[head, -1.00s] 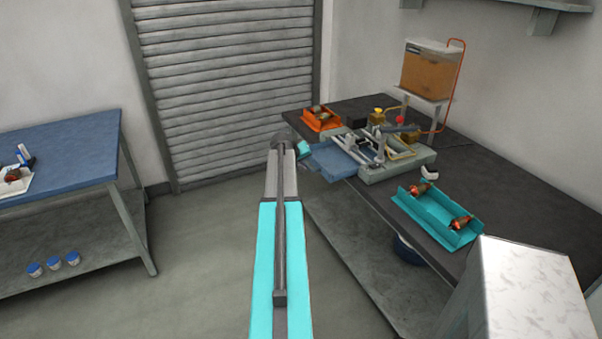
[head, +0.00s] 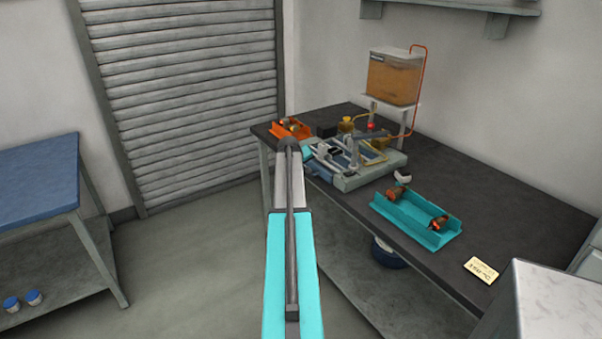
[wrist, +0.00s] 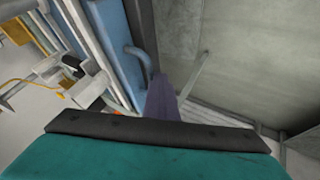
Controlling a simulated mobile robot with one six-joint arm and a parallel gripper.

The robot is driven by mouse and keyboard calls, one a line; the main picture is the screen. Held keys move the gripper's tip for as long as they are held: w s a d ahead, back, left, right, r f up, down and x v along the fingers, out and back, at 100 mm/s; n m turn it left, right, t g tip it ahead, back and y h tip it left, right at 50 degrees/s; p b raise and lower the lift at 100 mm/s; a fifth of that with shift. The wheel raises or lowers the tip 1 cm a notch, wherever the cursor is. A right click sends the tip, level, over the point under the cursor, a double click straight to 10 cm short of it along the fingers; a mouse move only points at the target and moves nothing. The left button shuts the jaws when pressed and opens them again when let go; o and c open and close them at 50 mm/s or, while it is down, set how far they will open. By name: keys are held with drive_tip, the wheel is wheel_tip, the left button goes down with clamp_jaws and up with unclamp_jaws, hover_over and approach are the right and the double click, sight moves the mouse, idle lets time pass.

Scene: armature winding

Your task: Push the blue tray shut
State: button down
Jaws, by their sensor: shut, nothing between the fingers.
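The blue tray (head: 319,174) is at the left end of the grey winding machine (head: 368,176) on the dark bench. Only a short part of it shows beyond the machine there, partly behind my arm. In the wrist view the tray's blue front (wrist: 122,48) runs along the machine's edge, with a blue bar handle (wrist: 138,54) on its outer side. My gripper (wrist: 160,88) is shut and empty, close beside the handle and front. I cannot tell whether it touches them. In the head view my arm hides the fingers.
A teal tray (head: 412,224) with copper-wound parts lies at the bench front, and an orange tray (head: 277,130) at the far left. A tank (head: 393,78) stands behind the machine. Open floor (head: 190,250) lies left of the bench.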

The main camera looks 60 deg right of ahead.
drive_tip(key=shift+s+d+r, duration=0.15)
drive_tip(key=shift+s+d, duration=0.1)
drive_tip(key=shift+d, duration=0.05)
drive_tip(key=shift+w, duration=0.1)
drive_tip(key=w+a+r+b, duration=0.1)
drive_tip(key=a+r+b, duration=0.1)
drive_tip(key=a+r, duration=0.4)
drive_tip(key=a, duration=0.4)
drive_tip(key=shift+a+r+b, duration=0.2)
drive_tip(key=shift+r+b, duration=0.15)
drive_tip(key=shift+b, duration=0.05)
idle(0.5)
drive_tip(key=shift+w, duration=0.1)
